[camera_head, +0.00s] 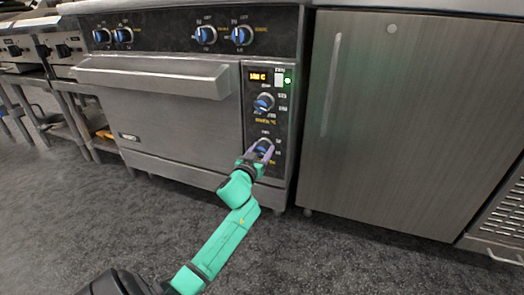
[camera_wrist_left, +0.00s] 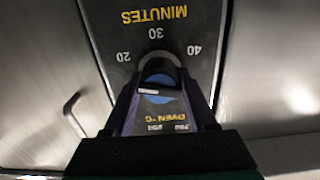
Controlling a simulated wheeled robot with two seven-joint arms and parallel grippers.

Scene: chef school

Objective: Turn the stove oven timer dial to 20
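The timer dial (camera_head: 263,146) is the lower of two blue knobs on the oven's narrow right-hand control panel. My left gripper (camera_head: 260,151) is at this dial, its purple fingers on either side of it. In the left wrist view the dial (camera_wrist_left: 157,96) sits between the two fingers (camera_wrist_left: 160,86), with a pale mark on its blue face. Upside-down numbers 20, 30 and 40 and the word MINUTES show beyond it. Whether the fingers press on the dial is unclear. My right gripper is not in view.
The oven temperature dial (camera_head: 264,102) is just above, under a lit display (camera_head: 259,76) and a green light. The oven door handle (camera_head: 155,78) juts out at left. A steel cabinet (camera_head: 400,120) stands close at right. The grey floor in front is clear.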

